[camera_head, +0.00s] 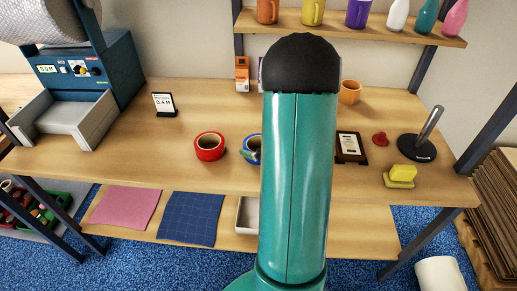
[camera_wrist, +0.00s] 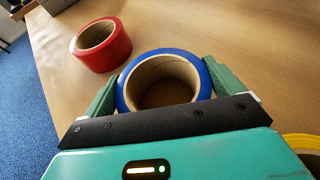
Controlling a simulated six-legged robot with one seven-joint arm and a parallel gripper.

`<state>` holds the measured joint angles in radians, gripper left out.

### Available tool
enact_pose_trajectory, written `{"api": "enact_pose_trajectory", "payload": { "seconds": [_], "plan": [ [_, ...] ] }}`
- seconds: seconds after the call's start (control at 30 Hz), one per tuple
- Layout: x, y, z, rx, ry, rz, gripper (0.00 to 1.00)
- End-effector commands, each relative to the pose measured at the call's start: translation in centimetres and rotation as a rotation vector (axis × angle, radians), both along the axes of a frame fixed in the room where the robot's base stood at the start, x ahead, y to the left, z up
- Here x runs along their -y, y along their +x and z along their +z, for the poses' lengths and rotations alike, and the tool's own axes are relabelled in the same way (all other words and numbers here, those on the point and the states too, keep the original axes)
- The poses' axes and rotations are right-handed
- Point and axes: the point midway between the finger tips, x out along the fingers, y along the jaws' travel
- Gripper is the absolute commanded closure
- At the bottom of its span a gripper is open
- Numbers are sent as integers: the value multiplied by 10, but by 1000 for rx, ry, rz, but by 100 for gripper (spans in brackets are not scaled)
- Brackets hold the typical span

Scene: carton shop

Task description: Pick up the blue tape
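The blue tape (camera_wrist: 206,84) is a roll with a wide brown core, on the wooden table. In the wrist view it sits between the two green fingers of my gripper (camera_wrist: 161,80). The fingers are spread wide, one on each side of the roll and very close to its outer edge; I cannot tell whether they touch it. In the head view only the left part of the blue tape (camera_head: 246,156) shows, with a green fingertip in front of it; my arm hides the rest.
A red tape roll (camera_head: 209,147) stands just left of the blue one. A yellow roll (camera_wrist: 302,143) shows at the right edge of the wrist view. A framed plaque (camera_head: 351,147), yellow sponge (camera_head: 401,174) and dark round stand (camera_head: 417,148) are on the right.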

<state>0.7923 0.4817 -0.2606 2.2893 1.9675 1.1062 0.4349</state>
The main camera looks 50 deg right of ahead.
Motion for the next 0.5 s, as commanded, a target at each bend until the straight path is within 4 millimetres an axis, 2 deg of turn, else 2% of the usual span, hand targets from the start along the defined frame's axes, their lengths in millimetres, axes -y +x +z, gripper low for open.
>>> {"api": "enact_pose_trajectory", "payload": {
  "seconds": [0.03, 0.1, 0.13, 0.5],
  "plan": [
    [0, 0, 0, 0, 0, 0, 18],
    [0, 0, 0, 0, 0, 0, 31],
    [0, 0, 0, 0, 0, 0, 33],
    [0, 0, 5, 0, 0, -1, 33]
  ]
}}
